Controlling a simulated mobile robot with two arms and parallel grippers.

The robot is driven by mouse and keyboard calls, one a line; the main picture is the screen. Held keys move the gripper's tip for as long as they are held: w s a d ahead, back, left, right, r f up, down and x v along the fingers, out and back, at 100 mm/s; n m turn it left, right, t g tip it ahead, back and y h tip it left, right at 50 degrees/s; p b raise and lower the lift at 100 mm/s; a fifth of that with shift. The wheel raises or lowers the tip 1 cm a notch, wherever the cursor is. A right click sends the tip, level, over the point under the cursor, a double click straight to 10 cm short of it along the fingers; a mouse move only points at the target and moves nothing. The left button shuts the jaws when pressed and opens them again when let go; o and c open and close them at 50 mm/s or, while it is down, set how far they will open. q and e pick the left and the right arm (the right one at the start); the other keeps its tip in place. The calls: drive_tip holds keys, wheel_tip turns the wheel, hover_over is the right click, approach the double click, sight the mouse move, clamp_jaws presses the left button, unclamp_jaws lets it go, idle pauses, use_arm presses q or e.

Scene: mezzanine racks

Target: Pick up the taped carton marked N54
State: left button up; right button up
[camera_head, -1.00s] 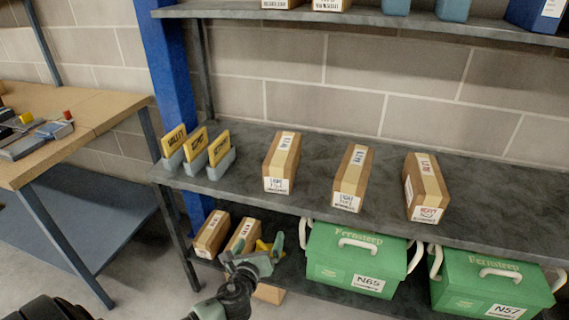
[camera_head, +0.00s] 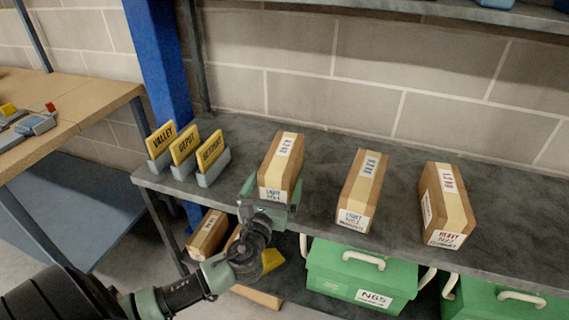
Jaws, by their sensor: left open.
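Three taped brown cartons stand on the grey middle shelf (camera_head: 320,200): a left carton (camera_head: 284,158), a middle carton (camera_head: 361,192) and a right carton (camera_head: 445,205). Each has pale tape along its top and a white label on its near end. My right gripper is out of view.
Yellow signs in grey holders (camera_head: 187,152) stand left of the cartons. Below are green cases (camera_head: 359,272), one marked N65, and a smaller carton (camera_head: 207,235). A blue post (camera_head: 160,80) rises at the left, beside a wooden bench (camera_head: 80,105). Bare shelf separates the cartons.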

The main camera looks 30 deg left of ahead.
sight(280, 165)
use_arm(q)
drive_tip(key=shift+w+a+r, duration=0.15)
drive_tip(key=shift+w+a, duration=0.05)
drive_tip(key=shift+w, duration=0.25)
drive_tip(key=shift+w+a+r, duration=0.1)
drive_tip(key=shift+w+a, duration=0.05)
drive_tip(key=shift+w, duration=0.25)
drive_tip(key=x, duration=0.5)
drive_tip(key=shift+s+a+p, duration=0.1)
drive_tip(key=shift+a+p, duration=0.05)
drive_tip(key=shift+p, duration=0.15)
drive_tip(key=c, duration=1.3)
drive_tip(key=shift+r, duration=0.1)
drive_tip(key=c, duration=0.4)
drive_tip(key=shift+r, duration=0.1)
